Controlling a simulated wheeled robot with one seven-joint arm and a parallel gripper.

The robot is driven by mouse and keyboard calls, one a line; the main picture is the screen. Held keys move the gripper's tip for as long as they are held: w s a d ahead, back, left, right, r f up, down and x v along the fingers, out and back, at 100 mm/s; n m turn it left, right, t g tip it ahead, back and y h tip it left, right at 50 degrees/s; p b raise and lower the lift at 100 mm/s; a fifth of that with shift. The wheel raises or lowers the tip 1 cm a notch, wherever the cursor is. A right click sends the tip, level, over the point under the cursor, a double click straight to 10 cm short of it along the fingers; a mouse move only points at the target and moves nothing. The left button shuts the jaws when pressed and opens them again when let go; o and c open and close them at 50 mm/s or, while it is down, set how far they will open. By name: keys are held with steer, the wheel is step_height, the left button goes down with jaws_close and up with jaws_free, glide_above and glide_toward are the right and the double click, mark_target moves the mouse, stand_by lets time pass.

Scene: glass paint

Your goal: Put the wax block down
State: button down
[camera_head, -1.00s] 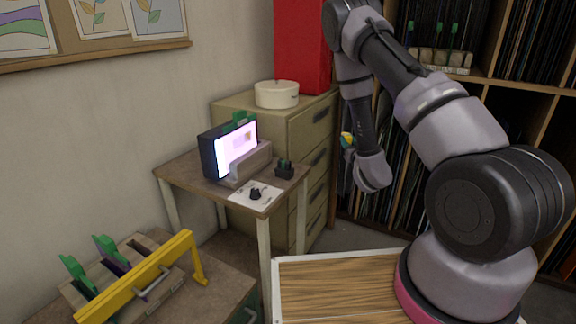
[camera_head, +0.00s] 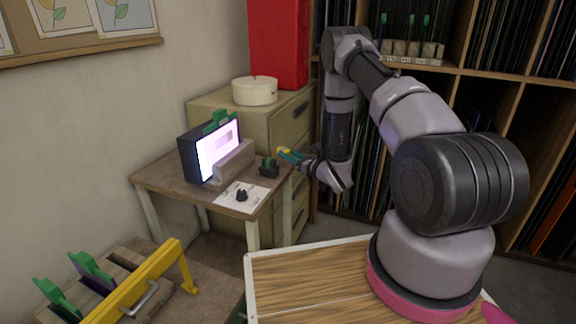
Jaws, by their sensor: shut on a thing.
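My gripper (camera_head: 291,155) is at the end of my arm, just right of the back right corner of the small wooden table (camera_head: 165,179). It is shut on the wax block and points left. Teal and yellow parts show at its tip, too small to tell apart clearly as fingers or held block. The tip is close to a small dark holder (camera_head: 268,168) with green on top; I cannot tell whether they touch.
A lit screen box (camera_head: 212,150) with a grey block in front stands on the table. A white card (camera_head: 240,196) with a black knob lies before it. A drawer cabinet (camera_head: 285,122) with a white round tin (camera_head: 255,91) stands behind. A yellow-handled rack (camera_head: 130,285) is front left.

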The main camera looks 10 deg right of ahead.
mark_target(289, 168)
steer(key=shift+f, duration=2.05)
steer(key=shift+f, duration=0.15)
steer(key=c, duration=0.6)
jaws_free()
